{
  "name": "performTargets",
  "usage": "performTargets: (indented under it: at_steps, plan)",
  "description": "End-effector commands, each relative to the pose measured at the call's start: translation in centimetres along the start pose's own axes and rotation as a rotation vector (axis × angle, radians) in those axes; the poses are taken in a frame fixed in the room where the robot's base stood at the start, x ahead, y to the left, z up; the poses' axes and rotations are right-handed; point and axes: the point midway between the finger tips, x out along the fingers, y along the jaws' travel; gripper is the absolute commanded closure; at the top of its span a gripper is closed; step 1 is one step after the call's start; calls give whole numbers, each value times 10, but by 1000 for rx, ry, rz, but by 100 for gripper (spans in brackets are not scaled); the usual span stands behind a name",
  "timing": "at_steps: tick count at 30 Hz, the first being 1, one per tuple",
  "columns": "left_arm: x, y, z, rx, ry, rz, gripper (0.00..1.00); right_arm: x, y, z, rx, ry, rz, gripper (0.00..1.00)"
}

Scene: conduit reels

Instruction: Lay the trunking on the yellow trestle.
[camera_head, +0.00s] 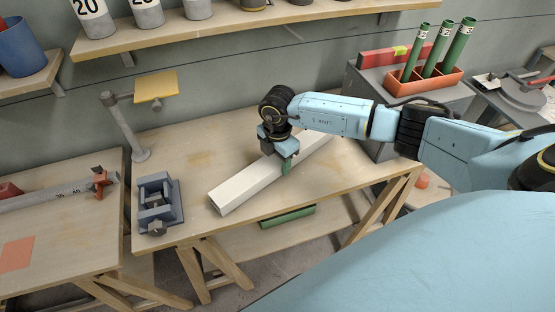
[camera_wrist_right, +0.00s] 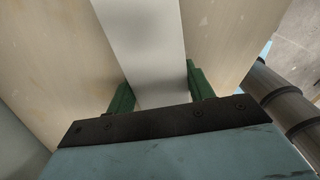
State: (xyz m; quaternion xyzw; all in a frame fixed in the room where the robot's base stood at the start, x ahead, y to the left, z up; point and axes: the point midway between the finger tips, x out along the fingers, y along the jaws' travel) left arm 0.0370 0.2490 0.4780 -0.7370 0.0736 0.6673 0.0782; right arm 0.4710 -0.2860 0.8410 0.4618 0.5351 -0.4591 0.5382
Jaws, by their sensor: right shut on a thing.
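The trunking (camera_head: 248,186) is a long white square channel. It lies aslant over the wooden trestle bench (camera_head: 185,150), and I cannot tell whether it touches the top. My right gripper (camera_head: 287,163) reaches down onto its middle from above, with green fingers on either side. In the right wrist view the trunking (camera_wrist_right: 145,40) runs between the two fingers (camera_wrist_right: 158,88), which are shut on it. No plainly yellow trestle stands out; the bench has pale wooden trestle legs. My left gripper is not in view.
A grey vise (camera_head: 158,205) sits at the bench's left front. A grey post (camera_head: 125,128) and a yellow plate (camera_head: 156,86) stand behind. A grey cabinet bears a red holder (camera_head: 425,84) with green tubes. Another bench (camera_head: 60,240) stands at left.

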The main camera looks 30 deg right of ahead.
Motion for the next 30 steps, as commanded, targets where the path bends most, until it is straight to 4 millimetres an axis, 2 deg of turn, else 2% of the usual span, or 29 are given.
performTargets:
  at_steps: [11,12,16,25,30]
  plan:
    - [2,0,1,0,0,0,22,5,1,0,1,0,3,84]
    - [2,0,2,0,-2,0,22,6,0,0,0,0,2,44]
    - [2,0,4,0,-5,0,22,5,0,0,0,0,2,27]
    - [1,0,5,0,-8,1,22,4,0,0,0,0,2,26]
    - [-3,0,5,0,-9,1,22,-14,1,0,-1,0,4,26]
